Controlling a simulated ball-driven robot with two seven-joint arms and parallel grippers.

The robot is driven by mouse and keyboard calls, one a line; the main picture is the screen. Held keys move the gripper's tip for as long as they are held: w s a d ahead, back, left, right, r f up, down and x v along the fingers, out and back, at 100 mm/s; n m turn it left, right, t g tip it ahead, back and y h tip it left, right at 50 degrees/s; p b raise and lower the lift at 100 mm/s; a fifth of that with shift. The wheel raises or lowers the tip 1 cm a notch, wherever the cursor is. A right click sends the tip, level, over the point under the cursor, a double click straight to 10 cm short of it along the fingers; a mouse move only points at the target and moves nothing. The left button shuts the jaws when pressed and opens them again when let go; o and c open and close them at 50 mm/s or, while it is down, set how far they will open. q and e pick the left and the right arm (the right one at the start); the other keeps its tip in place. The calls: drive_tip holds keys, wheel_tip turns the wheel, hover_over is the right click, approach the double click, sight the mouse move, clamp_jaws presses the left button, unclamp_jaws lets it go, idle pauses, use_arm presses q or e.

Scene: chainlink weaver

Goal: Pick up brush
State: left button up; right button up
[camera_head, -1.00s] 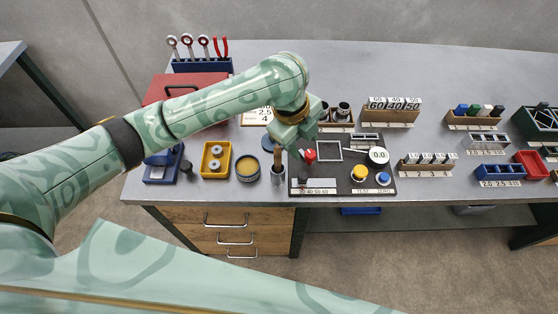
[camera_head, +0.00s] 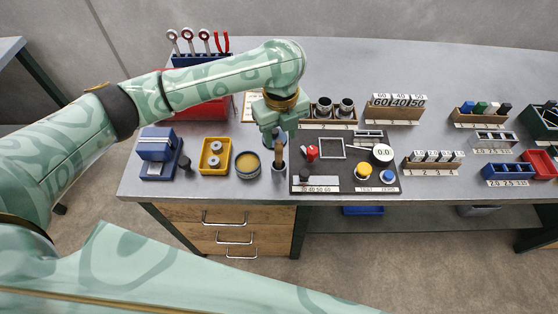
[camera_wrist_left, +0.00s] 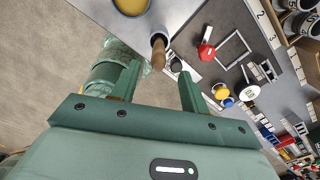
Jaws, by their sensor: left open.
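The brush shows as a brown wooden handle (camera_head: 278,154) standing up from a small grey metal cup (camera_head: 279,172) near the bench's front edge. Its lower end is hidden in the cup. My left gripper (camera_head: 280,137) points down just above and behind the handle, open. In the left wrist view the brush handle (camera_wrist_left: 158,54) comes up from the cup toward the gap between the open fingers of my left gripper (camera_wrist_left: 160,76). I cannot tell if the handle tip is between the fingers. My right gripper is not in view.
Left of the cup stand a round tin (camera_head: 248,174), a yellow tray (camera_head: 205,164) and a blue block device (camera_head: 157,152). To the right is a dark board (camera_head: 335,184) with a red knob, a frame and buttons. Bare bench lies behind the racks.

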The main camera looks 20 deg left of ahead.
sight(278, 141)
use_arm(q)
drive_tip(key=f, duration=0.1)
drive_tip(key=f+b, duration=0.1)
drive_tip(key=f, duration=0.1)
drive_tip(key=f+b, duration=0.1)
drive_tip(key=f, duration=0.1)
drive_tip(key=shift+w+a+f, duration=0.1)
drive_tip(key=shift+a, duration=0.15)
clamp_jaws()
